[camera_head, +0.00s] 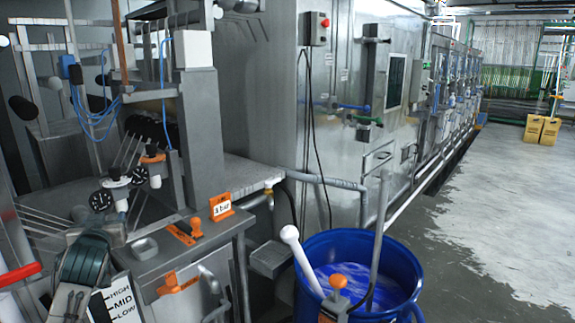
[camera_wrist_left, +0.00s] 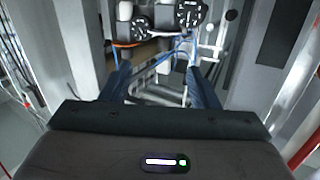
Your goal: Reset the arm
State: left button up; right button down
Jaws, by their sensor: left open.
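My left gripper (camera_head: 87,258) appears as a dark shape at the lower left of the head view, close to the metal machine frame. In the left wrist view the left gripper (camera_wrist_left: 158,78) has its two dark fingers spread apart, with no object held between them. Beyond the fingers are grey metal parts and round black gauges (camera_wrist_left: 190,13). The gauges also show in the head view (camera_head: 101,200). My right gripper is not in view.
A blue barrel (camera_head: 392,257) with blue liquid and a white-ended rod (camera_head: 299,258) stands at lower centre. A HIGH/MID/LOW panel (camera_head: 121,301) and a red handle (camera_head: 20,274) are at lower left. Yellow boxes (camera_head: 541,130) stand far right. The right floor is clear.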

pick_arm(q)
jog(key=s+d+f+m+g+h, duration=0.1)
jog(key=s+d+f+g+h, duration=0.3)
jog(key=s+f, duration=0.6)
jog(key=s+d+f+m+g+y, duration=0.15)
jog(key=s+d+f, duration=0.45)
jog(key=f, duration=0.9)
jog(key=s+d+f+m+g+h, duration=0.1)
jog(key=s+d+f+g, duration=0.15)
jog(key=s, duration=0.65)
jog(key=s+d+f+g+h, duration=0.1)
jog(key=s+d+f+g, duration=0.15)
jog(key=s, duration=0.65)
jog(key=s+d+f+m+g+h, duration=0.15)
jog(key=s+f, duration=0.25)
jog(key=s, duration=0.5)
jog(key=a+f+g, duration=0.2)
jog(key=a+f, duration=0.1)
jog(key=f, duration=3)
jog(key=s+a+f+n+b, duration=0.1)
jog(key=s+f, duration=1.7)
jog(key=shift+a+g, duration=0.15)
jog(key=shift+g, duration=0.25)
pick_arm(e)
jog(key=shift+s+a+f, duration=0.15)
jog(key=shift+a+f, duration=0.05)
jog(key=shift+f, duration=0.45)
